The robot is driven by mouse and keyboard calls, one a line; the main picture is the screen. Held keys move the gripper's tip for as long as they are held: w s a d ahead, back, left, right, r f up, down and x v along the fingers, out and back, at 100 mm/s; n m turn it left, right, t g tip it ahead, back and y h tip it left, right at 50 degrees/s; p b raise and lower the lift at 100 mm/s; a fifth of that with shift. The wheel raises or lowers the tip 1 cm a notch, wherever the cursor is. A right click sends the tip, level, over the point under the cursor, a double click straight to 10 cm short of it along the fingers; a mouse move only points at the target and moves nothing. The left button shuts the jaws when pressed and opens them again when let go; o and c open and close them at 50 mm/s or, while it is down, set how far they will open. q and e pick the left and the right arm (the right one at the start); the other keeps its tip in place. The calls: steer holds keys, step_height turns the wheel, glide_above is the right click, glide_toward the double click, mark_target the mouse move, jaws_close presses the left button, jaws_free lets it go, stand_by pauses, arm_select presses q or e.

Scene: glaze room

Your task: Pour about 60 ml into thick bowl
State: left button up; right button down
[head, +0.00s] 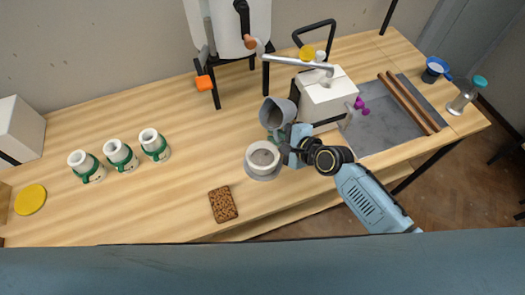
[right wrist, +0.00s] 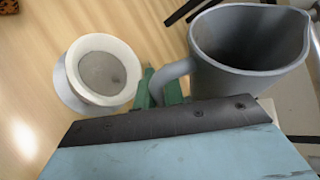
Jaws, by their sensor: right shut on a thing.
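The thick bowl (head: 263,160) is white and round with a grey inside, near the front middle of the table; it also shows at left in the right wrist view (right wrist: 88,72). My right gripper (head: 290,143) is shut on the handle of a grey pitcher (head: 276,113). In the right wrist view, green fingertips (right wrist: 160,90) pinch that handle and the pitcher (right wrist: 245,50) shows its dark open mouth. The pitcher is beside and behind the bowl, apart from it; any liquid inside cannot be made out. My left gripper is not in view.
Three white-and-green cups (head: 120,155) stand at left near a yellow disc (head: 30,199). A brown speckled block (head: 222,204) lies at the front. A white box (head: 328,93) and grey slab (head: 385,125) with brown rods are at right.

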stand_by(0.7)
steer(key=shift+s+a+f+m+g+b, duration=0.1)
steer(key=shift+s+f+m+g+b, duration=0.1)
steer(key=shift+f, duration=0.2)
steer(key=shift+s+a+f+m+g+b, duration=0.1)
steer(key=shift+f+m+b, duration=0.1)
steer(key=shift+f, duration=0.15)
steer(key=shift+f+y, duration=0.15)
steer(key=shift+y, duration=0.15)
steer(key=shift+s+a+r+m+g+p, duration=0.1)
steer(key=shift+s+r+m+g+p, duration=0.1)
steer(key=shift+m+g+p, duration=0.2)
